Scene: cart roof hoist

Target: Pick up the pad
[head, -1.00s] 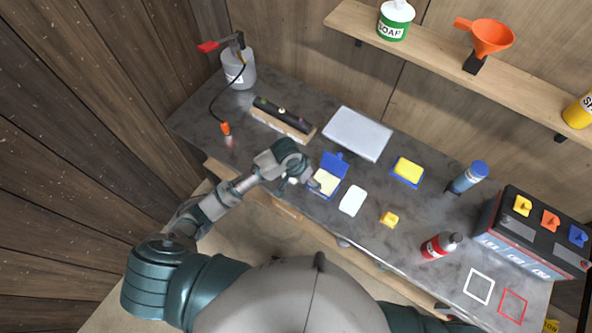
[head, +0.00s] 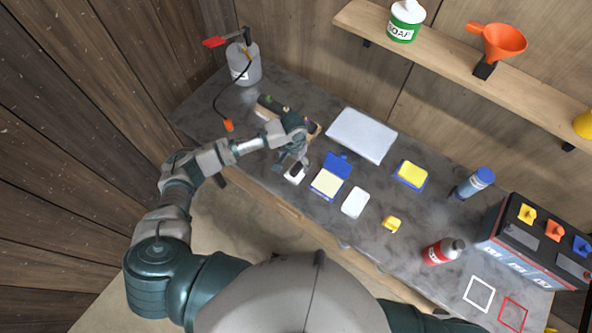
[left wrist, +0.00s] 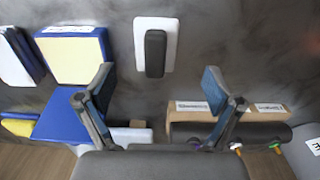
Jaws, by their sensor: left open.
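A flat white pad with a long black grip on top (head: 293,179) lies on the grey counter (head: 262,192), near its front edge. In the left wrist view the pad (left wrist: 142,45) is at the top middle, its grip pointing down the picture. My left gripper (head: 292,158) is open and empty above the pad and partly covers it in the head view. In the left wrist view the pad's grip lies in line with the gap between the fingertips (left wrist: 158,76). My right gripper is not in view.
A blue open case with a cream face (head: 326,183) lies just right of the pad. A wooden block with a dark strip (left wrist: 190,110) is on the other side.

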